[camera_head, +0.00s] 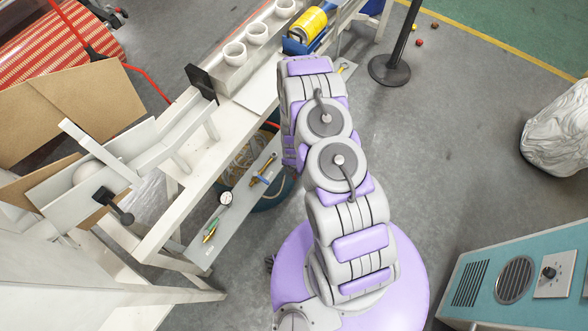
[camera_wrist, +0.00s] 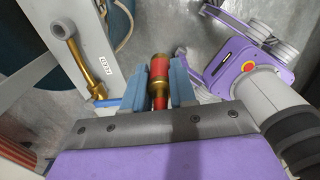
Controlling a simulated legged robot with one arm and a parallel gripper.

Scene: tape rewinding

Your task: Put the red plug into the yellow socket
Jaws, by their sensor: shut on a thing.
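My gripper (camera_wrist: 160,82) shows in the wrist view with its two blue fingers closed on the red plug (camera_wrist: 160,70). The plug is a small red cylinder with gold bands, and its far end sticks out past the fingertips. In the head view my arm hides the gripper and the plug. A yellow cylinder (camera_head: 312,22) lies in a blue holder at the top of the head view, beyond my arm. I cannot tell whether it is the yellow socket, and no other clear socket shows.
A long white bench (camera_head: 184,184) runs diagonally, with white cups (camera_head: 235,53) on it. A lower shelf (camera_head: 215,222) holds tools. A black post base (camera_head: 390,70) stands on the floor. A teal cabinet (camera_head: 515,283) is at lower right. The wrist view shows a gold-and-grey pipe (camera_wrist: 80,60) at left.

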